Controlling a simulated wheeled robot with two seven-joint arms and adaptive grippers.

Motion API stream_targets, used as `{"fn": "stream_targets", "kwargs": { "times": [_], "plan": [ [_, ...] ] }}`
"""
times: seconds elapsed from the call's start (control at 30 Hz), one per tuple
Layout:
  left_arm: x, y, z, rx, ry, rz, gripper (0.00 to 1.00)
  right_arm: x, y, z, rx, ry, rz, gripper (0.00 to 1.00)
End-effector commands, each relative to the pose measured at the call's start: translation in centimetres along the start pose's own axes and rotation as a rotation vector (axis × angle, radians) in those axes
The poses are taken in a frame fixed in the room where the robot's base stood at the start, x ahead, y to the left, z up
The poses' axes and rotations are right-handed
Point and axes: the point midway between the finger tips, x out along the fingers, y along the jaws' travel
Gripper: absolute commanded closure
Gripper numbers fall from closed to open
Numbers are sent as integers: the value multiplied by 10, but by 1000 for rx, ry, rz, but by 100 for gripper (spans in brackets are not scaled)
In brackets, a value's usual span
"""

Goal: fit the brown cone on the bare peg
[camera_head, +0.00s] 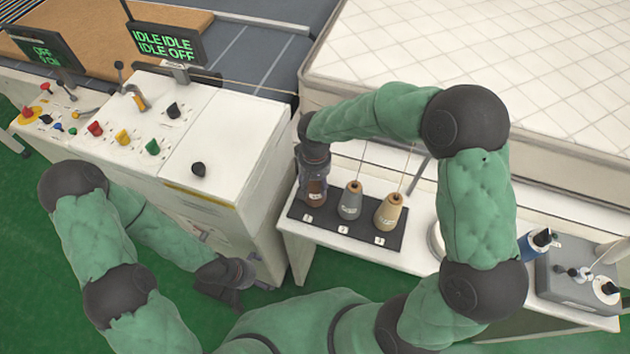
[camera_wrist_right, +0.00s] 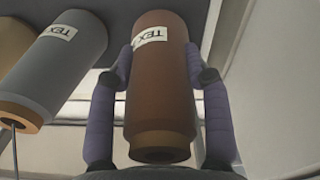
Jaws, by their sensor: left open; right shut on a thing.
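The brown cone (camera_head: 316,192) is at the left end of the black peg mat (camera_head: 352,233), by the label 1. My right gripper (camera_head: 315,172) comes down over it from above. In the right wrist view the brown cone (camera_wrist_right: 163,85) stands between the two fingers of my right gripper (camera_wrist_right: 160,105), which are shut on its sides. The cone's base and the peg under it are hidden, so I cannot tell whether it is seated. My left gripper (camera_head: 225,285) is open and empty, low beside the white console.
A grey cone (camera_head: 350,202) and a tan cone (camera_head: 389,212) stand on the mat to the right; the grey cone (camera_wrist_right: 55,65) is close beside my right gripper. The white console (camera_head: 205,160) stands left, a mattress (camera_head: 520,60) behind. A grey device (camera_head: 580,285) is at far right.

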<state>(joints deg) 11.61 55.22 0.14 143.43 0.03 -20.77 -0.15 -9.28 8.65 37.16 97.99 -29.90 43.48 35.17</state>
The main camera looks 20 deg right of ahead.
Motion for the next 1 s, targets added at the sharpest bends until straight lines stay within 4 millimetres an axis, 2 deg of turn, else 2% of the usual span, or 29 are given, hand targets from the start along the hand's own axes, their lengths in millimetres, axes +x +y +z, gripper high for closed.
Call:
{"fn": "stream_targets", "kwargs": {
  "times": [0.87,0.9,0.97,1.0],
  "plan": [
    [15,-5,-1,0,0,0,0,19,0,0,0,1,0,94],
    [14,-5,-1,0,0,0,0,19,0,0,0,1,0,45],
    [14,-5,0,0,0,0,0,18,0,0,0,1,0,28],
    [14,-5,0,0,0,0,0,18,0,0,0,1,0,23]
  ]
}}
